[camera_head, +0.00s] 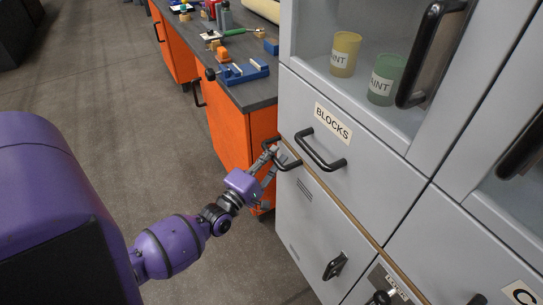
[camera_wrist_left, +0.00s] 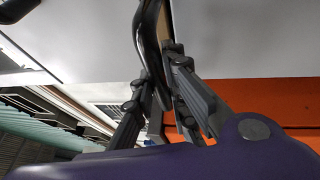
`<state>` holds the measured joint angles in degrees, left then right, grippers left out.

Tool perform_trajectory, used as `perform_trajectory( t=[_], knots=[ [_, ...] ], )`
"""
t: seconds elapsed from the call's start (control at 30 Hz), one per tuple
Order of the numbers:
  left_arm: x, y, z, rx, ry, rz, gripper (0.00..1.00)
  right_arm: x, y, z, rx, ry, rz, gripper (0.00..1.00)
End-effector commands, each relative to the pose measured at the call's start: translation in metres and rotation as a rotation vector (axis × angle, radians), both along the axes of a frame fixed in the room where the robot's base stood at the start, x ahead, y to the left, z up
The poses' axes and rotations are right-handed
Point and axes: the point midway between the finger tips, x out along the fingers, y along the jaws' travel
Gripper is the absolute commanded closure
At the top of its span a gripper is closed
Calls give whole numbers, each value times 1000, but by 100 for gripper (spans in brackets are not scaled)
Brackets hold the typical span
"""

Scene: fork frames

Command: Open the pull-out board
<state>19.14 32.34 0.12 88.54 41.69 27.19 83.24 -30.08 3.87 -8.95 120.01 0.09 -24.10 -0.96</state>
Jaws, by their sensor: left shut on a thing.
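The pull-out board (camera_head: 337,201) shows as a thin wood-coloured edge in the grey cabinet, between the drawer labelled BLOCKS and the lower door. Its black handle (camera_head: 291,165) is at the board's left end. My left gripper (camera_head: 275,152) is shut on this handle. In the left wrist view, the dark handle (camera_wrist_left: 152,38) runs down between the two fingers of the gripper (camera_wrist_left: 157,75). The fingers partly hide the handle in both views. The board's edge looks about flush with the cabinet front. My right gripper is not in view.
The BLOCKS drawer (camera_head: 345,160) with its own black handle (camera_head: 320,151) is just above. The lower door has a black latch (camera_head: 335,265). An orange workbench (camera_head: 228,127) with tools stands close behind the gripper. The grey floor (camera_head: 120,110) at left is free.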

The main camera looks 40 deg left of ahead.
Motion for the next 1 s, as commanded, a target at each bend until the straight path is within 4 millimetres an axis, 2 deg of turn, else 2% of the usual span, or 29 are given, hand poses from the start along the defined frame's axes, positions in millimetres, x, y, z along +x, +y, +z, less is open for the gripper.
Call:
perform_trajectory(
  t=[0.2, 0.37, 0.57, 0.8, 1.0],
  knots=[
    [-4, 1, 0, 5, 0, 0, 100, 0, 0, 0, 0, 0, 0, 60],
    [-21, 8, 0, 7, 2, 0, 100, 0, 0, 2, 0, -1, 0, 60],
    [-69, 28, -1, 10, 6, 0, 100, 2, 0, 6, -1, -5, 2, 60],
    [-142, 58, -1, 10, 8, 0, 100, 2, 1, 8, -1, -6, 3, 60],
    [-195, 80, -1, 10, 6, 0, 100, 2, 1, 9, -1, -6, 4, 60]
  ],
)
